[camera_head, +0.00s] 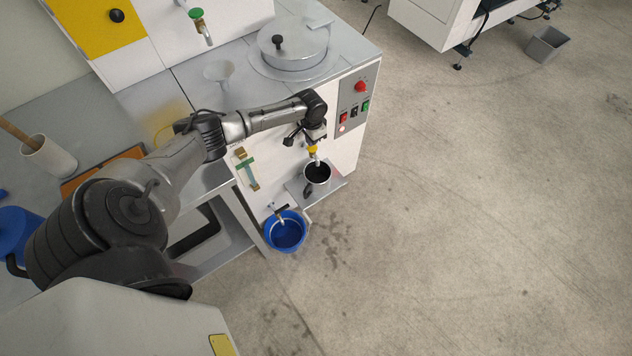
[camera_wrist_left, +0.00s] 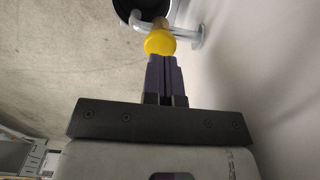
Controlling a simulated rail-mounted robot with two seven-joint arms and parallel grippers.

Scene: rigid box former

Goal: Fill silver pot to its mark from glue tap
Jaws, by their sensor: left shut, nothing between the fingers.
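The silver pot (camera_head: 317,172), dark inside, stands on a small shelf at the front of the machine; its glue level and mark cannot be made out. It also shows in part at the top of the left wrist view (camera_wrist_left: 133,14). The glue tap (camera_head: 313,151) with a yellow knob is above the pot; the knob shows in the left wrist view (camera_wrist_left: 160,42). My left gripper (camera_head: 312,142) is shut and empty, its fingertips right at the yellow knob. I cannot tell whether they touch it. My right gripper is not in view.
A blue bucket (camera_head: 286,232) hangs below a second tap, left of the pot. A control panel (camera_head: 356,103) with coloured buttons is on the machine front. A lidded round tank (camera_head: 292,45) and a funnel (camera_head: 219,72) are on top.

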